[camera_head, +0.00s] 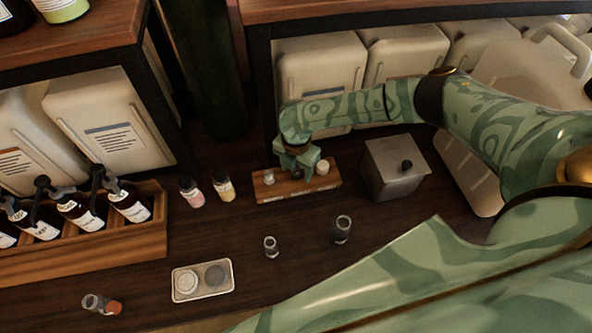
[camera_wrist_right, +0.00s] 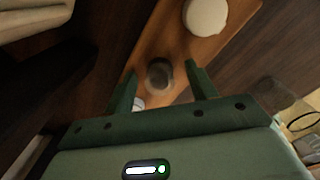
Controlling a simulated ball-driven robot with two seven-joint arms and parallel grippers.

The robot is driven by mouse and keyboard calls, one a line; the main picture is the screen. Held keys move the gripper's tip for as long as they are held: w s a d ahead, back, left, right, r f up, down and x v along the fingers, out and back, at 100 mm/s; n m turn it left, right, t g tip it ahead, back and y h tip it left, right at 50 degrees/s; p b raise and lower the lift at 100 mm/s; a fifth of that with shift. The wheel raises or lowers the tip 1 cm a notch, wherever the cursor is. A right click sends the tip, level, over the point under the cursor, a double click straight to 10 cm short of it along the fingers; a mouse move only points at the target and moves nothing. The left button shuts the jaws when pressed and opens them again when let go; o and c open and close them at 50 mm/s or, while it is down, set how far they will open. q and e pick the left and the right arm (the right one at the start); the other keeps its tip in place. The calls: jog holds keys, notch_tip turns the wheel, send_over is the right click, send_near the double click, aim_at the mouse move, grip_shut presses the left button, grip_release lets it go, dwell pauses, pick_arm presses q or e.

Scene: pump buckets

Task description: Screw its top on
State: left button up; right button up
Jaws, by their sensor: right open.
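My right gripper (camera_head: 297,160) is over a small wooden board (camera_head: 318,185), pointing down with its jaws apart. In the right wrist view, a dark round top (camera_wrist_right: 159,75) sits on the board between the open fingers (camera_wrist_right: 162,88), with gaps at both sides. A white round piece (camera_head: 322,167) is on the board to its right, and a small clear piece (camera_head: 269,177) to its left. Two small glass bottles, one clear (camera_head: 271,248) and one dark (camera_head: 342,229), stand apart on the table and look open. I cannot tell which bottle the top fits. My left gripper is not in view.
Two small bottles with pink (camera_head: 191,192) and yellow (camera_head: 223,187) contents stand left. A metal tray (camera_head: 203,294) and a tipped vial (camera_head: 100,303) lie in front. A wooden crate (camera_head: 90,250) holds dark bottles.

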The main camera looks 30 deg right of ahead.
aim_at(295, 170)
jog(key=c, duration=1.1)
jog(key=shift+o, duration=0.2)
jog(key=shift+r, duration=0.15)
jog(key=shift+r, duration=0.25)
jog(key=r, duration=0.1)
jog(key=r+p, duration=0.2)
jog(key=shift+s+a+r, duration=0.2)
jog(key=shift+a+r, duration=0.15)
jog(key=s+a+r+p, duration=0.5)
jog(key=s+a+r, duration=0.3)
jog(key=a, duration=0.2)
jog(key=shift+s+a+r, duration=0.15)
jog(key=shift+s+r, duration=0.05)
jog(key=shift+r, duration=0.1)
